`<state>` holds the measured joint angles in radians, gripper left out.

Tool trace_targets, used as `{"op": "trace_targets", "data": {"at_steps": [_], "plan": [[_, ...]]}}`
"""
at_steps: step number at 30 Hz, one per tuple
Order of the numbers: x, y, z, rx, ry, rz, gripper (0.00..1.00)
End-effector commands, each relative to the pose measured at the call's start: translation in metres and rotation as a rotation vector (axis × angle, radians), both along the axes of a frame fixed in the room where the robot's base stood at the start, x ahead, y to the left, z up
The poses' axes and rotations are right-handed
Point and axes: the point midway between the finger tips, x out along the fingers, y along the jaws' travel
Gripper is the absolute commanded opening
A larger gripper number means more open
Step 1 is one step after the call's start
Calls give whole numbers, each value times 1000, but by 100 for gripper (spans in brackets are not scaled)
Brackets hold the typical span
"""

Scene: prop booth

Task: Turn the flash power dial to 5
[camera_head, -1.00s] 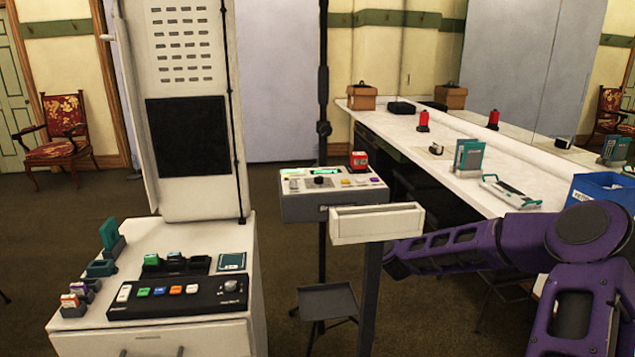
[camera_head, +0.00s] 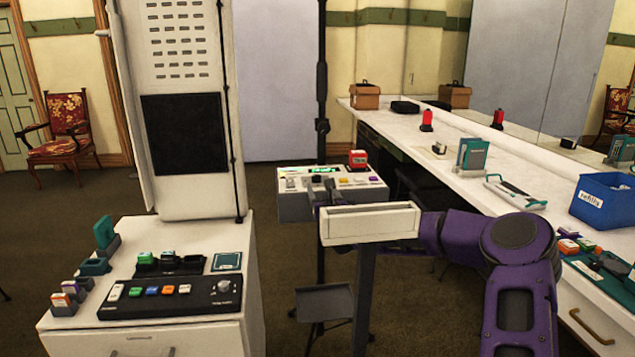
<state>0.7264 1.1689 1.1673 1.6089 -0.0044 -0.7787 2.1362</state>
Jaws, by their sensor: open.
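A black control panel (camera_head: 170,297) lies on the white cabinet at the left. It has a row of coloured buttons and a round silver knob (camera_head: 223,286) at its right end. The small print by the knob is not readable, so I cannot tell its setting. A second, pale control box (camera_head: 352,196) with a green display stands on a stand in the middle. I cannot tell from here which one carries the flash power dial. My gripper (camera_head: 317,194) is at the front of the pale box, partly hidden behind a white tray, with its jaws open.
The white tray (camera_head: 370,226) on a post stands in front of the pale box and hides part of my arm. A red-topped stamp (camera_head: 357,160) sits on the box. A long white counter (camera_head: 450,150) with a blue bin (camera_head: 602,200) runs along the right.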

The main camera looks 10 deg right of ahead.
Motion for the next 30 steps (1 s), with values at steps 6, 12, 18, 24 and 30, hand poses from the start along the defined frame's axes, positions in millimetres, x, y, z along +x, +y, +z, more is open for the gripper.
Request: {"op": "trace_targets", "data": {"at_steps": [6,12,18,24,30], "plan": [[35,2,0,1,0,0,67],[61,2,0,0,0,0,67],[75,2,0,0,0,0,67],[80,2,0,0,0,1,67],[80,2,0,0,0,0,67]]}}
